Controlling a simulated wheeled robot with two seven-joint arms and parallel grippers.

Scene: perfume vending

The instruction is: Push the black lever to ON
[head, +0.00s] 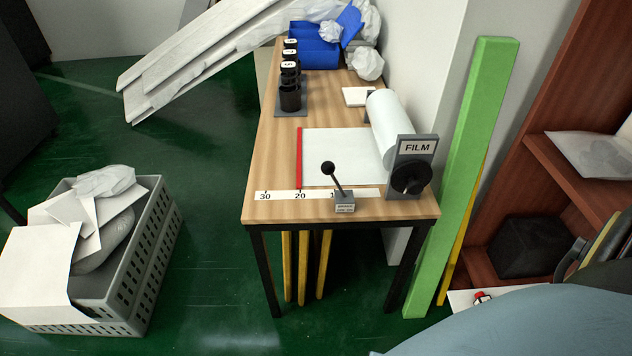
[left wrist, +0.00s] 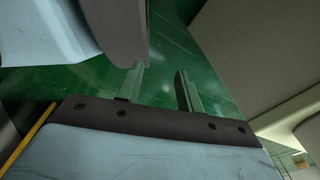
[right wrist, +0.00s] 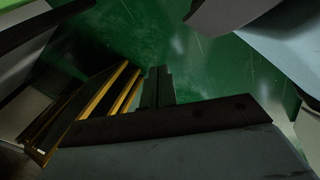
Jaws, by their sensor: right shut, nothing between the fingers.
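The black lever (head: 335,178) with a round knob stands on a small grey base (head: 344,203) near the front edge of the wooden table (head: 270,150). It tilts to the left in the head view. The base carries small print that I cannot read. Neither gripper shows in the head view. My left gripper (left wrist: 158,88) is open and empty in the left wrist view, over the green floor. My right gripper (right wrist: 158,85) is shut and empty in the right wrist view, over the floor near the yellow-edged bars.
A white film roll (head: 388,120) with a FILM sign (head: 417,147) and black knob stands right of the lever. Black cups (head: 290,97) stand further back. A green post (head: 470,170) rises right of the table. A grey crate (head: 140,270) stands on the floor at left.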

